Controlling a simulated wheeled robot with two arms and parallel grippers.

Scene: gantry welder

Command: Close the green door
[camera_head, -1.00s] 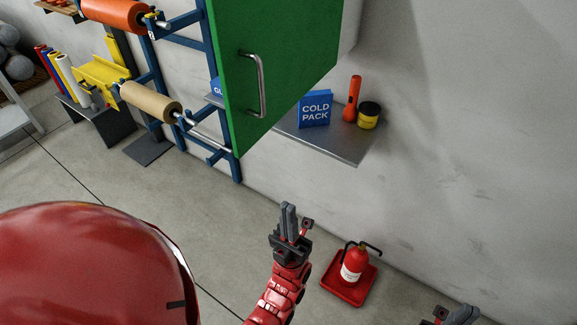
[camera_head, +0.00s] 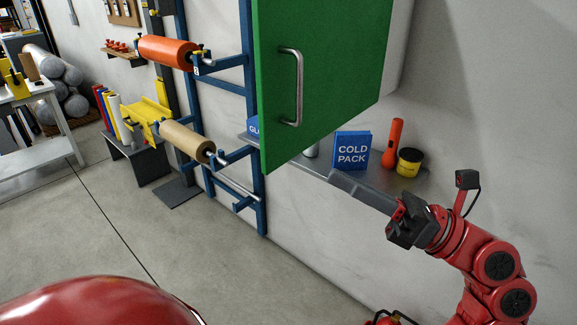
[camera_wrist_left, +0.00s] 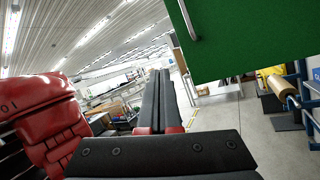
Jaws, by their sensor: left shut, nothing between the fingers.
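The green door (camera_head: 335,60) stands open at the top middle of the head view, jutting out from the white cabinet (camera_head: 402,45) on the wall. Its metal handle (camera_head: 293,87) is near its left, free edge. In the left wrist view the green door (camera_wrist_left: 255,35) fills the top right, with part of the handle (camera_wrist_left: 188,18) at its left edge. My left gripper (camera_head: 340,181) is shut and empty, below and right of the door, apart from it. Its dark fingers (camera_wrist_left: 160,85) point ahead in the left wrist view, left of the door. My right gripper is out of view.
A grey wall shelf (camera_head: 412,185) under the cabinet holds a blue cold pack box (camera_head: 351,151), an orange flashlight (camera_head: 393,143) and a yellow jar (camera_head: 409,162). A blue rack with an orange roll (camera_head: 168,51) and a brown roll (camera_head: 186,141) stands left.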

